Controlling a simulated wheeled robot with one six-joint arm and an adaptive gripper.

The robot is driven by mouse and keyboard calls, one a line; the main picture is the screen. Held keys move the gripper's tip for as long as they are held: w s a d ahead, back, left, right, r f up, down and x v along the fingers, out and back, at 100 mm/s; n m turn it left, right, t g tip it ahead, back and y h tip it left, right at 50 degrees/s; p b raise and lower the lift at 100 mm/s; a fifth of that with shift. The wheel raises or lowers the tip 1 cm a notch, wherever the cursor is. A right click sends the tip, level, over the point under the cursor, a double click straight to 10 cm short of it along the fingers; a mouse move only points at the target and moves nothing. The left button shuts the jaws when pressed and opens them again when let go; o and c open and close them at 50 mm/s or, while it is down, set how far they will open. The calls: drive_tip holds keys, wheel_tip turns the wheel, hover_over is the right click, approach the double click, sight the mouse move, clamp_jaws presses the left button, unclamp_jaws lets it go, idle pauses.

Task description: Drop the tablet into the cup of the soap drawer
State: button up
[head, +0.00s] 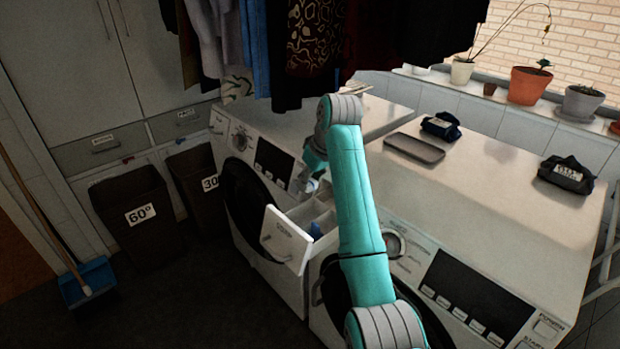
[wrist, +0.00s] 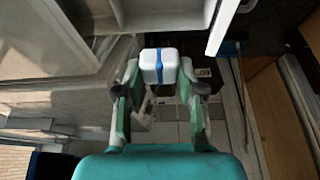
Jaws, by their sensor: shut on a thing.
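The tablet (wrist: 159,66) is a white block with a blue band, seen in the wrist view. My gripper (wrist: 160,78) is shut on it, with one finger on each side. The soap drawer (head: 286,240) is pulled out of the left washing machine in the head view, with its white front tilted in the picture. Its pale compartments show behind the front, with a small blue part (head: 315,230) inside. I cannot tell for sure which compartment is the cup. In the head view my gripper (head: 308,186) is beside the drawer's machine end; the tablet is hard to make out there.
Two white machines stand side by side; a grey tray (head: 414,148) and dark folded bundles (head: 566,174) lie on the right one. Clothes (head: 310,40) hang above. Dark bins (head: 135,210) stand at left. My arm hides part of the drawer and machines.

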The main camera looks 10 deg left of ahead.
drive_tip(key=shift+f, duration=2.75)
drive_tip(key=o, duration=1.1)
drive_tip(key=shift+c, duration=0.2)
drive_tip(key=shift+r, duration=0.15)
drive_tip(key=v, duration=0.7)
drive_tip(key=shift+s+d, duration=0.1)
